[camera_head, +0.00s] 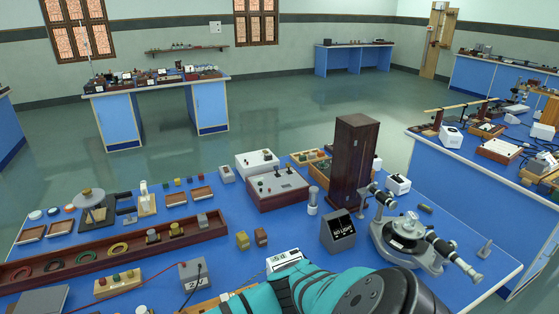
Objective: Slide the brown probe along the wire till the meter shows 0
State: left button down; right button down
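A white meter-like box (284,260) with dark marks on its face stands near the front middle of the blue bench. Its reading is too small to make out. A strip of light wood (236,294) shows just in front of it, mostly hidden behind my teal and black arm. I cannot make out a wire on it or a brown probe. My arm crosses the bottom middle of the picture. Neither gripper shows.
A grey box marked 2 (194,275) has a black lead, and a red lead (125,292) runs left of it. A long brown tray (112,250) lies left. A tall dark wooden case (354,160) and a spectrometer (405,240) stand right.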

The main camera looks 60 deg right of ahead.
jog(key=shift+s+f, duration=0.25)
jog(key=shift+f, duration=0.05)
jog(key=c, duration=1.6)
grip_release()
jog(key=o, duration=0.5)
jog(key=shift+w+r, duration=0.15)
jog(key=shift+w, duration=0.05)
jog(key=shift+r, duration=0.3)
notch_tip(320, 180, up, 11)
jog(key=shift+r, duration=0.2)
